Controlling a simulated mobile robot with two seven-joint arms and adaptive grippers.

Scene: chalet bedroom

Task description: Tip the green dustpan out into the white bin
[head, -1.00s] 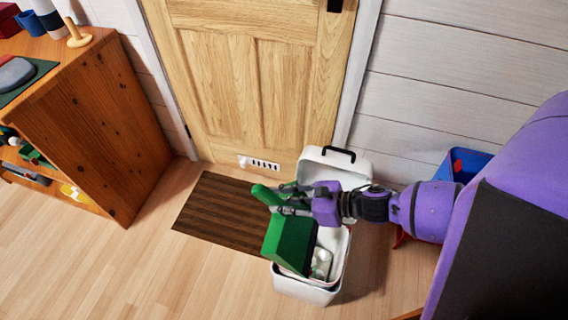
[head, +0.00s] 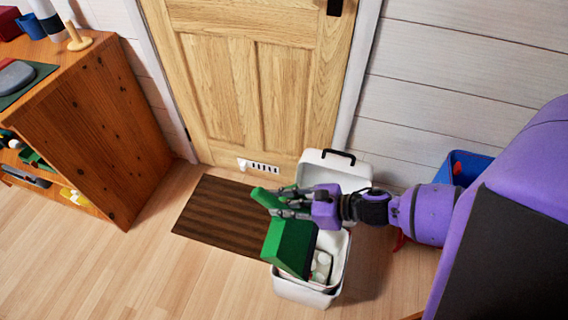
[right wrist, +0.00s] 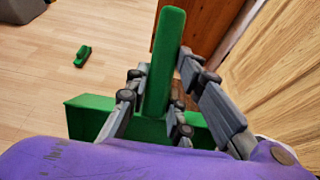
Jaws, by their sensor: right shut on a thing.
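The green dustpan (head: 291,246) is steeply tilted over the open white bin (head: 303,291), its pan pointing down into the bin's mouth. My right gripper (head: 279,205) is shut on the dustpan's handle, which also shows between the fingers in the right wrist view (right wrist: 163,60). The bin's white lid (head: 333,170) stands raised at the back. Pale crumpled things (head: 321,266) lie inside the bin beside the pan. The dustpan and my arm hide part of the bin's inside. My left gripper is not in view.
A brown striped mat (head: 220,213) lies before the wooden door (head: 250,90). A wooden shelf unit (head: 105,130) stands at left. A blue container (head: 466,165) stands behind my right arm. A green brush (right wrist: 83,55) lies on otherwise clear floor.

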